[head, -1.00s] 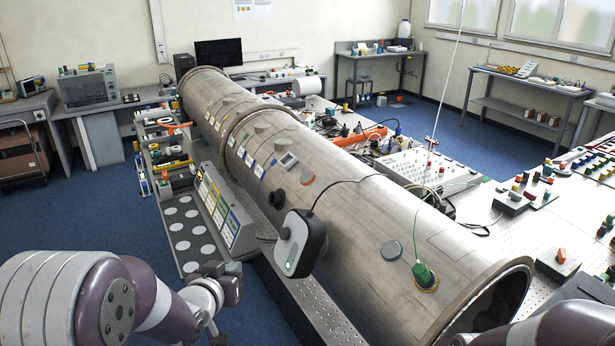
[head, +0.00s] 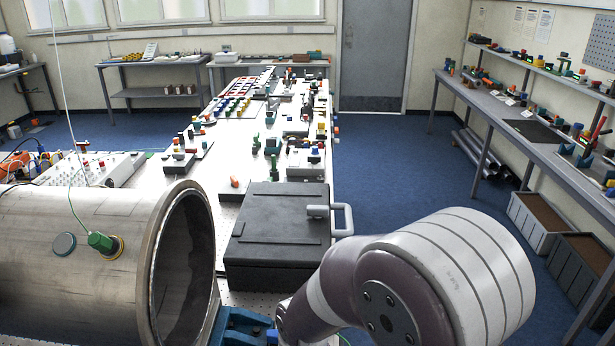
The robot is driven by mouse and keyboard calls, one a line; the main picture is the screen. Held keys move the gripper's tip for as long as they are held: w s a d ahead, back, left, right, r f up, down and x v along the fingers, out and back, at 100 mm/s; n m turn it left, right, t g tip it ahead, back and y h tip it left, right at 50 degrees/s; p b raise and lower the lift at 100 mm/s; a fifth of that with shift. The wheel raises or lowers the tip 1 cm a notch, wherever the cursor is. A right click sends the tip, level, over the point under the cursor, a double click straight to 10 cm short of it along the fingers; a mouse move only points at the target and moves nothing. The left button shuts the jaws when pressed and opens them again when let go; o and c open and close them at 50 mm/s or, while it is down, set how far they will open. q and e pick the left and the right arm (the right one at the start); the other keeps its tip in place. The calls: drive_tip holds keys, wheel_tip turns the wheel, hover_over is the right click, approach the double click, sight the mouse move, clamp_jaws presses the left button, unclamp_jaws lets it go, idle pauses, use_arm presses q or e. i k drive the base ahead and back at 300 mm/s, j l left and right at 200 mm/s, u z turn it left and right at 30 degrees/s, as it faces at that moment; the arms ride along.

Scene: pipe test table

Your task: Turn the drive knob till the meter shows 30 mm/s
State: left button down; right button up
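I cannot make out which of the small controls is the drive knob, and no meter with a readable speed shows. Rows of coloured knobs or caps (head: 237,107) sit further back on the same table. The large metal pipe (head: 100,215) lies at the left with its open end facing right. My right arm (head: 420,280) comes in at the lower right. Its gripper is not visible. My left gripper is out of the picture.
A black case (head: 275,235) with a grey handle (head: 342,219) lies on the table right of the pipe. A blue support (head: 240,325) shows under the pipe's end. Blue floor (head: 385,160) is clear between the table and the right-hand bench (head: 505,110).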

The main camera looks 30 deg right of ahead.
sight(234, 183)
drive_tip(key=k+z, duration=0.1)
drive_tip(key=z, duration=0.45)
drive_tip(key=k+l, duration=0.1)
drive_tip(key=l, duration=0.6)
drive_tip(key=i+l+u, duration=0.15)
drive_tip(key=l, duration=0.9)
drive_tip(key=l+u, duration=0.15)
drive_tip(key=l, duration=0.9)
drive_tip(key=i+l+u, duration=0.1)
drive_tip(key=i+l, duration=0.15)
drive_tip(key=i, duration=0.2)
drive_tip(key=i+l+u, duration=0.1)
drive_tip(key=i+l, duration=0.2)
drive_tip(key=i, duration=0.2)
drive_tip(key=i+l+u, duration=0.1)
drive_tip(key=i+l, duration=0.2)
drive_tip(key=i, duration=0.15)
drive_tip(key=l+u, duration=0.4)
drive_tip(key=l, duration=0.55)
